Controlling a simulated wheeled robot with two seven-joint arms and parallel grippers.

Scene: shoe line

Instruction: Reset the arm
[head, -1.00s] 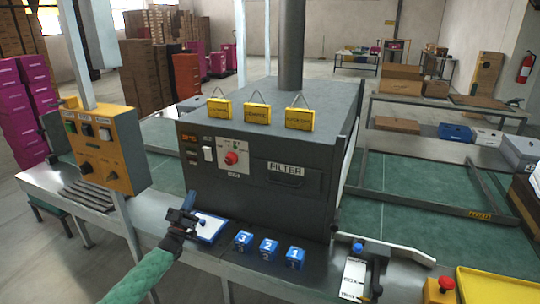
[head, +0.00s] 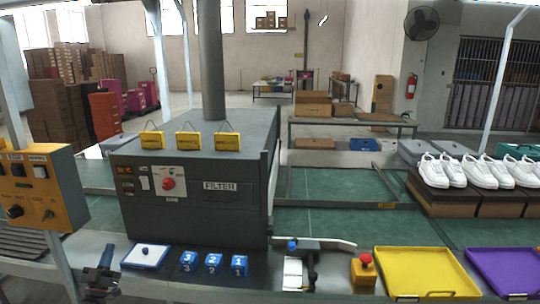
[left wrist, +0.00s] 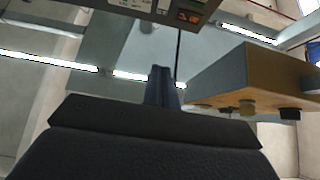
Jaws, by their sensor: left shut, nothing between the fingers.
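My left gripper (head: 104,268) shows at the lower left of the head view, in front of the metal bench. It is shut and holds nothing. In the left wrist view its closed fingers (left wrist: 161,86) point up the picture, with the yellow control box (left wrist: 262,85) to their right. My right gripper is in neither current view.
The grey filter machine (head: 200,190) stands behind the bench. Yellow (head: 425,272) and purple (head: 505,270) trays and white shoes (head: 480,172) are at right.

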